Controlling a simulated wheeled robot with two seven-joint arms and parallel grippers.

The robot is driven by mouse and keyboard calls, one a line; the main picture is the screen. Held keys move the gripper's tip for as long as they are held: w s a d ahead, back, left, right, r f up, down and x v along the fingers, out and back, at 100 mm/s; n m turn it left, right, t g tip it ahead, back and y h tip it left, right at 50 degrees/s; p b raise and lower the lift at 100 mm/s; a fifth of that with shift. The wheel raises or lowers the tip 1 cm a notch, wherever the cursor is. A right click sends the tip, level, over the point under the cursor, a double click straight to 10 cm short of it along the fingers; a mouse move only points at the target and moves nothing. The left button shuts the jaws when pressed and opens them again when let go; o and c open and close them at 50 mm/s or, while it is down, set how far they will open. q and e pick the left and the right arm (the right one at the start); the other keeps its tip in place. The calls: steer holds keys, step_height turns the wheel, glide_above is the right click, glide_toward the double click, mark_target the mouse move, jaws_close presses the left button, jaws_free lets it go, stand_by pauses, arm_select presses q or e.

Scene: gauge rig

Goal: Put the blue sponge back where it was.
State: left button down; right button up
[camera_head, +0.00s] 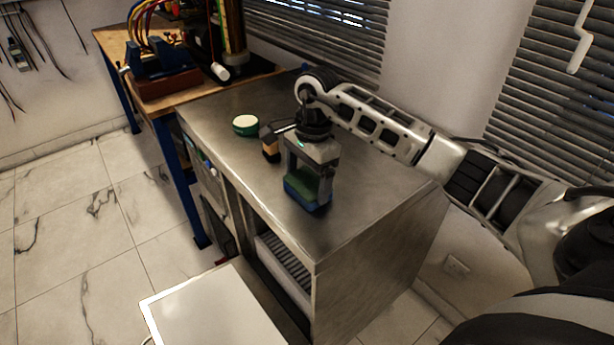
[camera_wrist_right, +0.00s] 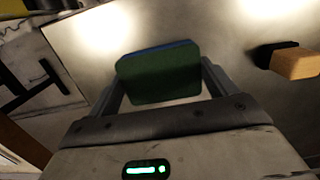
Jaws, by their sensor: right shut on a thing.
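The blue sponge (camera_head: 306,192) has a green face and a blue face. It sits between the fingers of my right gripper (camera_head: 311,180), which is shut on it over the front part of the metal cabinet top. In the right wrist view the sponge (camera_wrist_right: 160,73) shows its dark green side, with a thin blue strip along the upper edge, between the two fingers (camera_wrist_right: 160,88). I cannot tell whether the sponge touches the metal top. My left gripper is not in view.
A green and white round tin (camera_head: 246,125) and a dark block with a tan part (camera_head: 270,143) stand on the metal cabinet top (camera_head: 225,114), left of my right gripper. The block also shows in the right wrist view (camera_wrist_right: 294,62). A wooden workbench with a vise (camera_head: 165,68) adjoins behind.

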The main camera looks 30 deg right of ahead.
mark_target(312, 180)
steer(key=o, duration=0.9)
steer(key=shift+f, duration=0.1)
steer(key=r, duration=0.4)
steer(key=d+r, duration=0.1)
steer(key=r, duration=0.7)
steer(key=shift+d+r+b, duration=0.15)
steer(key=shift+b, duration=0.25)
